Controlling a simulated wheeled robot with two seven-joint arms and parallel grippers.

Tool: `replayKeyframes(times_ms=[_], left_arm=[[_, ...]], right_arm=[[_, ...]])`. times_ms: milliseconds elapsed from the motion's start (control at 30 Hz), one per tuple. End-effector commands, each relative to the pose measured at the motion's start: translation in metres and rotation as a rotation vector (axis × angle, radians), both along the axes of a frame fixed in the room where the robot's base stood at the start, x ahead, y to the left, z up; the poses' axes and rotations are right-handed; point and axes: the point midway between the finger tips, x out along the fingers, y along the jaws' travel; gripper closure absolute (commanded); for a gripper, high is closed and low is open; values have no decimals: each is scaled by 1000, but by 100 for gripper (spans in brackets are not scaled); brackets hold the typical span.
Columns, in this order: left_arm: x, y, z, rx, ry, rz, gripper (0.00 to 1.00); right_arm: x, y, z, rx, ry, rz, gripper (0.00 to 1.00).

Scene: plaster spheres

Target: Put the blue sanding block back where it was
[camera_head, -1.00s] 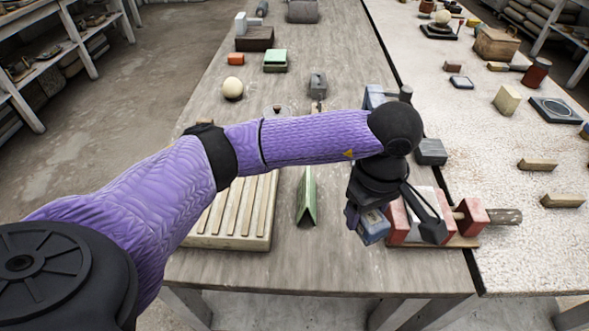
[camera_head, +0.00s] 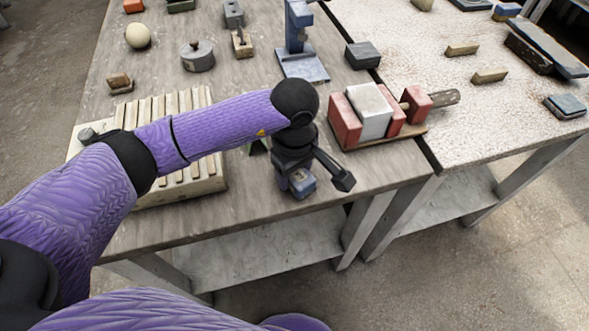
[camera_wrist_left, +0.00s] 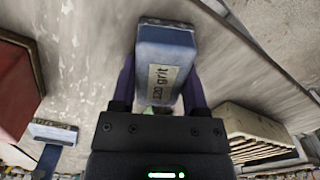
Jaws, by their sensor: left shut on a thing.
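My left gripper (camera_head: 298,176) is shut on the blue sanding block (camera_head: 304,187), near the front edge of the grey table (camera_head: 290,214). The left wrist view shows the block (camera_wrist_left: 164,66) between the two fingers, with a pale label ending in "grit" and a greyish end. A strip of bare tabletop shows around the block there; how high it is held I cannot tell. My right gripper is not in view.
A red-and-white clamp-like vise (camera_head: 372,112) stands right of the gripper. A slatted cream rack (camera_head: 190,187) is left, partly behind my arm. A blue stand (camera_head: 303,66) and dark grey block (camera_head: 363,55) are behind. A pale speckled table (camera_head: 480,120) adjoins on the right.

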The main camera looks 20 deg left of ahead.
Motion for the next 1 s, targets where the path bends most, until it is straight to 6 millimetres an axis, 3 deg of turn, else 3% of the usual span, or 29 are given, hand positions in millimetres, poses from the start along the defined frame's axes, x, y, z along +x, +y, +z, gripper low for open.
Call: replayKeyframes(times_ms=[33, 67, 200, 467, 567, 800, 1000], left_arm=[[0, 0, -3, 1, 1, 0, 100], [0, 0, -2, 1, 1, 0, 36], [0, 0, -1, 1, 1, 0, 7], [0, 0, 0, 0, 0, 0, 7], [1, 0, 11, -1, -3, 0, 7], [1, 0, 80, 0, -7, -1, 7], [0, 0, 116, 1, -3, 0, 7]], right_arm=[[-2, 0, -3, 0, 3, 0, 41], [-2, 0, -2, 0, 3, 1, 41], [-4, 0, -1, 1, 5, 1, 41], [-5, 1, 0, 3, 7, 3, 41], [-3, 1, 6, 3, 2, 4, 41], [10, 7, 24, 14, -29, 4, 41], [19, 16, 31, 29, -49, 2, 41]])
